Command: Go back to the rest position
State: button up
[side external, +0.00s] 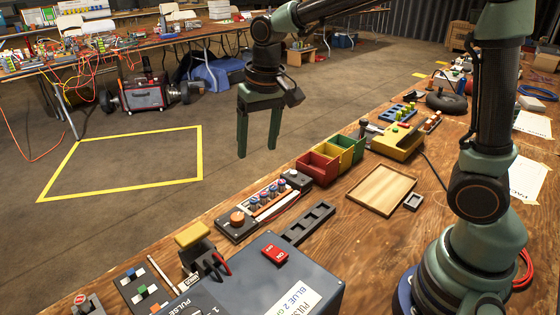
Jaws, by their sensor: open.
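My gripper (258,148) hangs from my green and black arm in the upper middle of the side external view. Its two green fingers point down and stand apart, with nothing between them. It appears above the bench's far edge, against the floor behind, clear of the things on the bench. My arm's base stands on the wooden bench (345,232) at the lower right.
Red, yellow and green bins (318,168), a wooden tray (381,190) and a yellow device (397,142) stand on the bench. A panel with knobs (262,205), a dark slotted strip (308,222) and a dark box (285,285) lie nearer. Yellow tape (120,192) marks the floor.

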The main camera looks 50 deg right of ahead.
jog(key=s+d+r+n+t, duration=0.1)
jog(key=s+d+t, duration=0.1)
jog(key=s, duration=0.4)
jog(key=s+d+r+n+t, duration=0.1)
jog(key=s+d+r, duration=0.1)
jog(key=s+d, duration=0.2)
jog(key=shift+s+d+r+n+t, duration=0.3)
jog(key=shift+s+n+t, duration=0.1)
jog(key=shift+s, duration=0.85)
